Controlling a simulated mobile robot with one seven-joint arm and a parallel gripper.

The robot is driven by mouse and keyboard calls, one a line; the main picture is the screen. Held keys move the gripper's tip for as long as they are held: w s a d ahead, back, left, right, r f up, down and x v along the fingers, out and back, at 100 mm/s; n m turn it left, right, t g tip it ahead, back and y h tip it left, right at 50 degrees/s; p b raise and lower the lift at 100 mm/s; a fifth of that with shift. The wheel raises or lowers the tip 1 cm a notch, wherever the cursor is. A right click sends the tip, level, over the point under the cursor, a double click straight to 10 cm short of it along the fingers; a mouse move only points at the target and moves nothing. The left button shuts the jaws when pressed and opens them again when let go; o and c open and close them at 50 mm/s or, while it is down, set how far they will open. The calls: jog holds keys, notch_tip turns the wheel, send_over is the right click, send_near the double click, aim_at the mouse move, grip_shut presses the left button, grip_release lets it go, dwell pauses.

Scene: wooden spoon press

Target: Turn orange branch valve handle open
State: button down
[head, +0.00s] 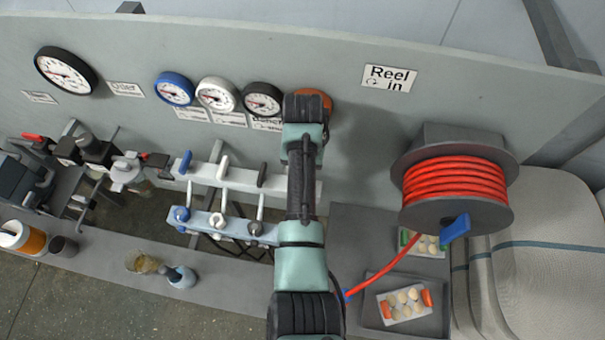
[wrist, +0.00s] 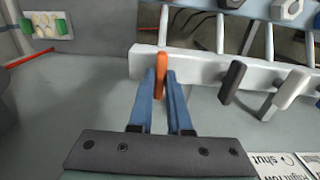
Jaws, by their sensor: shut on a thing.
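The orange branch valve handle (wrist: 161,64) stands out from the white manifold bar in the wrist view. My gripper (wrist: 162,78) has its two blue fingers around the handle, one on each side, shut on it. In the head view my arm hides the orange handle and my fingers. The white manifold bar (head: 235,178) shows there to the left of my arm, with blue, white and black handles on it. In the wrist view a black handle (wrist: 232,80) and a white handle (wrist: 287,92) stand to the right of the orange one.
A reel of red hose (head: 455,182) stands at the right, its hose running down to the left. Gauges (head: 217,95) line the back panel; an orange one (head: 318,100) is partly hidden. A tray (head: 375,318) and bottles sit on the lower bench.

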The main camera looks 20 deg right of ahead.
jog(key=c, duration=0.9)
grip_release()
jog(key=shift+o, duration=0.2)
notch_tip(320, 180, up, 13)
jog(key=p, duration=0.2)
